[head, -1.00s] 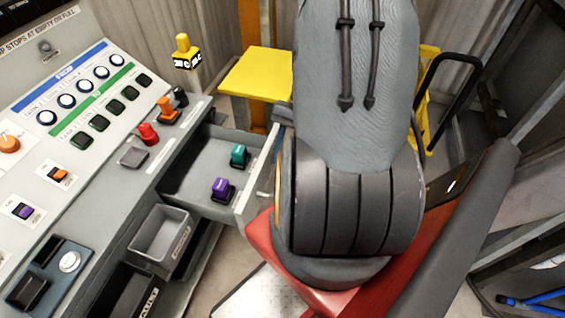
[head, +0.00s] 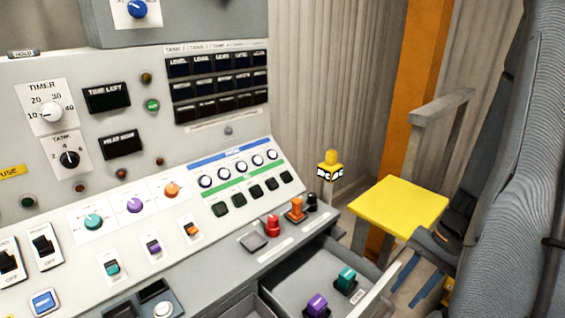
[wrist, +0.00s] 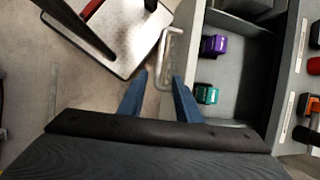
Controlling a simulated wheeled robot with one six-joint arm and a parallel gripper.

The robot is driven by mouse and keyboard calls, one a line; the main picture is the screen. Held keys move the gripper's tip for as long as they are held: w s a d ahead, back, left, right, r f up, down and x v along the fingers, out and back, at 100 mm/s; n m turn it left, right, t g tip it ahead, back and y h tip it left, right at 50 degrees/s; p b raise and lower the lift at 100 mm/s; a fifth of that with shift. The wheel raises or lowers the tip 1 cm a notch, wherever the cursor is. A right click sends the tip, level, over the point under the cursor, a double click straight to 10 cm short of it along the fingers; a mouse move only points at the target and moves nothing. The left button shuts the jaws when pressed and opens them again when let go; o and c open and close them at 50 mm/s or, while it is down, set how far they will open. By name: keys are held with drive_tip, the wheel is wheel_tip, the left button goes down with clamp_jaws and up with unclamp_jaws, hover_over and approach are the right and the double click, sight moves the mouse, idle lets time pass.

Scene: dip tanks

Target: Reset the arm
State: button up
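My arm fills the right edge of the head view. My gripper (head: 403,292) shows there as two blue fingers pointing down beside the open drawer (head: 290,281). In the wrist view my gripper (wrist: 160,76) is open, its blue fingers apart with nothing shut between them. The drawer's pale bar handle (wrist: 161,55) lies just beyond and partly between the fingertips; I cannot tell whether they touch. In the drawer sit a purple block-like part (head: 317,304) and a teal one (head: 346,278), also visible in the wrist view (wrist: 214,44) (wrist: 207,94).
The sloped control panel (head: 190,170) fills the left. Red (head: 273,226) and orange (head: 296,210) parts stand on its ledge. A yellow-topped stand (head: 398,205) is behind the gripper. A pale plate (wrist: 128,45) lies left of the drawer in the wrist view.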

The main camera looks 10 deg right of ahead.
drive_tip(key=w+a+r+n+h, duration=0.1)
drive_tip(key=a+r+n, duration=0.3)
drive_tip(key=a, duration=0.3)
drive_tip(key=w+a+r+n+h, duration=0.2)
drive_tip(key=a+r+n, duration=0.1)
drive_tip(key=a, duration=0.3)
drive_tip(key=w+a+r+n+t+h, duration=0.1)
drive_tip(key=a+r+n+h, duration=0.1)
drive_tip(key=a+r+n, duration=0.2)
drive_tip(key=a+r, duration=0.1)
drive_tip(key=a, duration=0.2)
drive_tip(key=shift+w+a+n, duration=0.3)
